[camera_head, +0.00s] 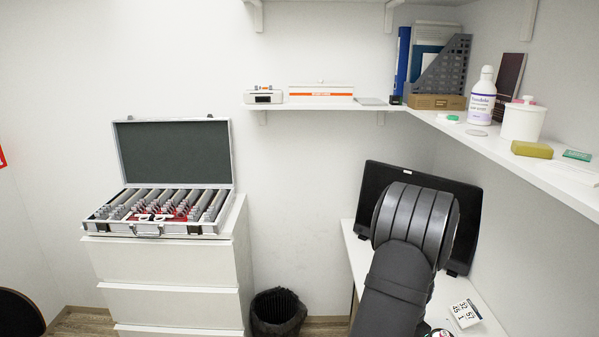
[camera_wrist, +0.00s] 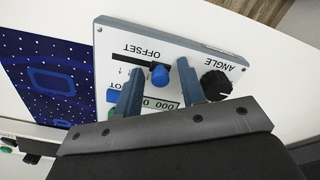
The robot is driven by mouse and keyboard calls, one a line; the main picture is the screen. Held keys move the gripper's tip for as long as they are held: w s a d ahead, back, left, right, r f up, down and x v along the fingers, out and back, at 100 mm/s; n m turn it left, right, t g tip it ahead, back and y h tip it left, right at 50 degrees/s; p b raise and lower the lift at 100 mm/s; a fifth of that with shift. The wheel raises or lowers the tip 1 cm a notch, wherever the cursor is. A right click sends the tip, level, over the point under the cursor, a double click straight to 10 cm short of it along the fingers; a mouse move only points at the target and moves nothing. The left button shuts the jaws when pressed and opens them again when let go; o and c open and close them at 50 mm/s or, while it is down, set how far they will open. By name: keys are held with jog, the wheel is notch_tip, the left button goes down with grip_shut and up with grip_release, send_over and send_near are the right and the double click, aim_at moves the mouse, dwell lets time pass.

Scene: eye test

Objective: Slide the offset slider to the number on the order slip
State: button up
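In the wrist view a white panel (camera_wrist: 112,35) shows upside down, with the printed word OFFSET and a dark slot (camera_wrist: 130,61). The blue slider knob (camera_wrist: 160,75) sits at the slot's right end in the picture. My gripper (camera_wrist: 159,67) is open, one blue-grey finger on each side of the knob. Gaps show between knob and fingers. I see no order slip for certain. In the head view a white piece with black numbers (camera_head: 466,313) lies on the desk; I cannot tell if it is the slip. My gripper is hidden there.
Beside the slider are a black ANGLE knob (camera_wrist: 216,85), a greenish display (camera_wrist: 160,104) partly hidden by my gripper, and a blue button (camera_wrist: 113,95). A dark blue patterned sheet (camera_wrist: 45,80) lies left of the panel. A black monitor (camera_head: 376,185) stands behind my arm.

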jog(key=c, duration=0.6)
jog(key=shift+s, duration=0.55)
jog(key=o, duration=0.7)
jog(key=shift+r, duration=3.05)
